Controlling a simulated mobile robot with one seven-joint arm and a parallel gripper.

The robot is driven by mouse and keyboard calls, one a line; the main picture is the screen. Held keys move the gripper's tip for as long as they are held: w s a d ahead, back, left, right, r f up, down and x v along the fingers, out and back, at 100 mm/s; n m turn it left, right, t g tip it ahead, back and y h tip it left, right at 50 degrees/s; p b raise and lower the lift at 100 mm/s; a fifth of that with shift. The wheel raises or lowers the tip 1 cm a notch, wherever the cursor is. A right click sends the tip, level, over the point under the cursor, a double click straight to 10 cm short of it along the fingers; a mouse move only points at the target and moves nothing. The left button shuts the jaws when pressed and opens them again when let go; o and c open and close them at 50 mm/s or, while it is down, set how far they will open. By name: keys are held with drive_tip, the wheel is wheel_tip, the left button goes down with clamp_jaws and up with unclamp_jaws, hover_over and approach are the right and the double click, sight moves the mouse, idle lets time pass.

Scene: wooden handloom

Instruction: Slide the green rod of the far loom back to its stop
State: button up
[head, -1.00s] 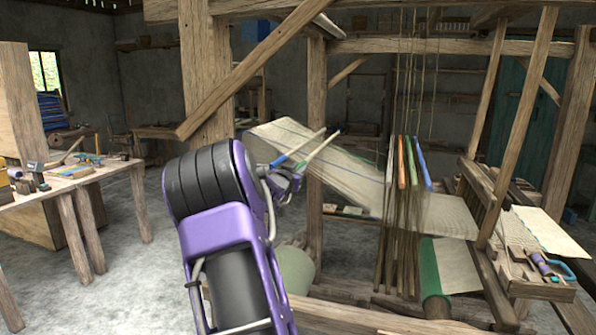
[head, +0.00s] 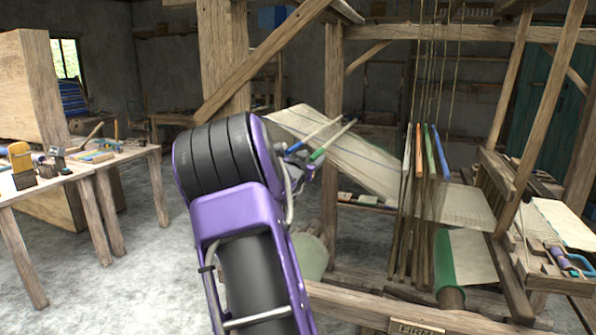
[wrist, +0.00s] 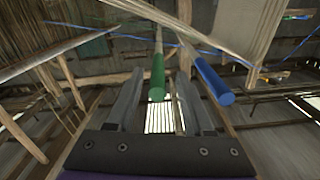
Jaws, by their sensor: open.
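The green-ended rod (wrist: 157,78) points toward me in the wrist view, its tip in the gap between my open fingers. I cannot tell how deep it sits there, and it does not look gripped. A blue-ended rod (wrist: 213,84) is beside it, to the right of the right finger. In the head view the green rod end (head: 317,155) and the blue rod end (head: 295,147) stick out from the loom's pale sloping cloth (head: 355,155). My gripper (head: 303,166) is at these ends, partly hidden by my arm. The rod's stop is not distinguishable.
Upright shafts with orange, green and blue tops (head: 430,150) stand in the loom, right of the cloth. Timber posts (head: 333,110) and a diagonal beam (head: 262,62) frame the space around my arm. A workbench with tools (head: 85,170) stands at left; the floor between is clear.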

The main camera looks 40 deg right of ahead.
drive_tip(key=v, duration=1.4)
drive_tip(key=shift+s+a, duration=0.15)
drive_tip(key=shift+a, duration=0.1)
